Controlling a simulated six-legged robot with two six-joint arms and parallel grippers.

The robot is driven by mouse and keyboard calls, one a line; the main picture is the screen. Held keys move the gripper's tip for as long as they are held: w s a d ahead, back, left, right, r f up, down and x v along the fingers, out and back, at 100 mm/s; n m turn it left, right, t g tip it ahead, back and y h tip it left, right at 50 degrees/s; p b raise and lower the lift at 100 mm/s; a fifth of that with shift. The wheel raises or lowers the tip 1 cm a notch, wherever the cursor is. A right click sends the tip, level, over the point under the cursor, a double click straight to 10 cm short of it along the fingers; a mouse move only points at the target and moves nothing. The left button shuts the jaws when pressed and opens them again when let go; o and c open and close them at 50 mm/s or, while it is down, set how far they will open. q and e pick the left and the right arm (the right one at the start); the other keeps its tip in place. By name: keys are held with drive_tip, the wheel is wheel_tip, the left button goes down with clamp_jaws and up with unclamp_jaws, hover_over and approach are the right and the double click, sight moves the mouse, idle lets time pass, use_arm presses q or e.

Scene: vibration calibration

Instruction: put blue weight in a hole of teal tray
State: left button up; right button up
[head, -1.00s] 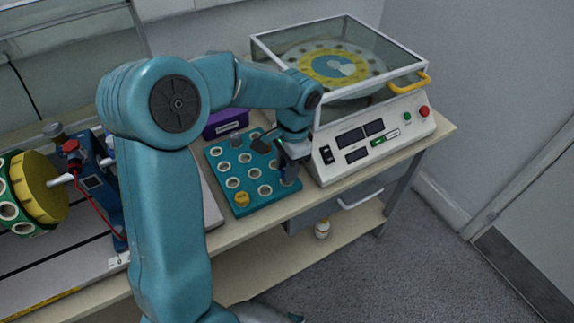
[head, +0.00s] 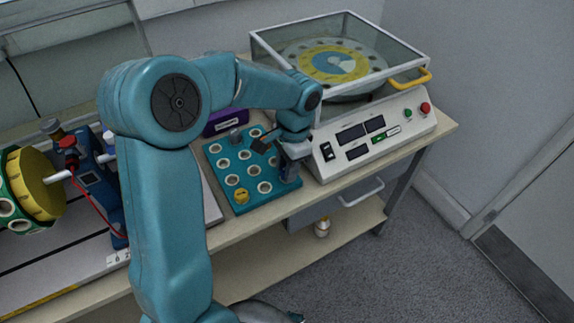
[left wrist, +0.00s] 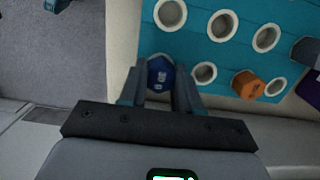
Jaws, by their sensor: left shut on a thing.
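The teal tray (head: 213,178) lies on the bench with rows of white-rimmed round holes; it also shows in the left wrist view (left wrist: 205,48). My left gripper (head: 291,178) is at the tray's right edge in the head view, close to the white machine. In the left wrist view, my left gripper (left wrist: 160,82) is shut on the blue weight (left wrist: 160,72), which shows its top between the fingers near the tray's edge. The fingers mostly hide the blue weight in the head view. My right gripper is not in view.
An orange weight (left wrist: 248,85) shows in the wrist view. The white machine (head: 375,140) with a clear lid borders the tray, and a purple box (head: 225,122) stands behind. Several holes are empty.

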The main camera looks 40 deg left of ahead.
use_arm(q)
drive_tip(key=shift+f, duration=0.35)
drive_tip(key=o, duration=1.1)
wheel_tip(320, 180, up, 16)
drive_tip(key=w+p, duration=0.2)
drive_tip(key=shift+d+r, duration=0.15)
drive_tip(key=shift+d, duration=0.15)
drive_tip(key=shift+s, duration=0.15)
